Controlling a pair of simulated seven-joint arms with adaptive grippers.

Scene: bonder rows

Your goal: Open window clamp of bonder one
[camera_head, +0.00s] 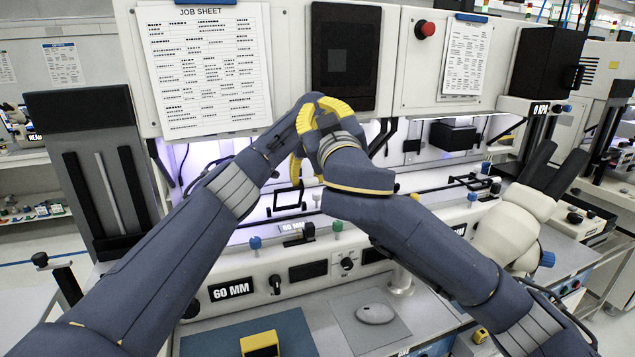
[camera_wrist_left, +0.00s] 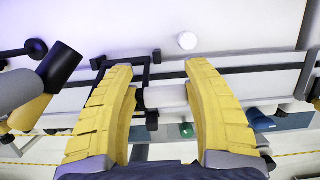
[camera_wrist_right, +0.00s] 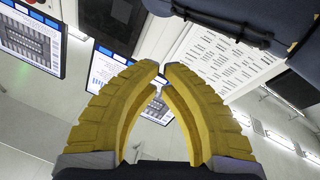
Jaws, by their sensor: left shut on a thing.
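The window clamp, a black frame (camera_head: 287,200), stands in the lit work area of the bonder (camera_head: 345,240) in front of me. My left gripper (camera_head: 297,168) reaches down just above it. In the left wrist view, my left gripper (camera_wrist_left: 160,68) has its yellow fingers on both sides of a pale cylindrical handle (camera_wrist_left: 165,97) with black fittings. The head view largely hides this grip. My right gripper (camera_head: 318,110) is raised in front of the machine's face, apart from the clamp. In the right wrist view, its fingertips (camera_wrist_right: 162,66) meet with nothing between them.
A job sheet (camera_head: 205,70) and a dark screen (camera_head: 343,55) are above the work area. A red button (camera_head: 425,29) is at upper right. Colored knobs (camera_head: 255,243) line the front edge. A mouse (camera_head: 375,313) and a yellow item (camera_head: 260,343) lie below.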

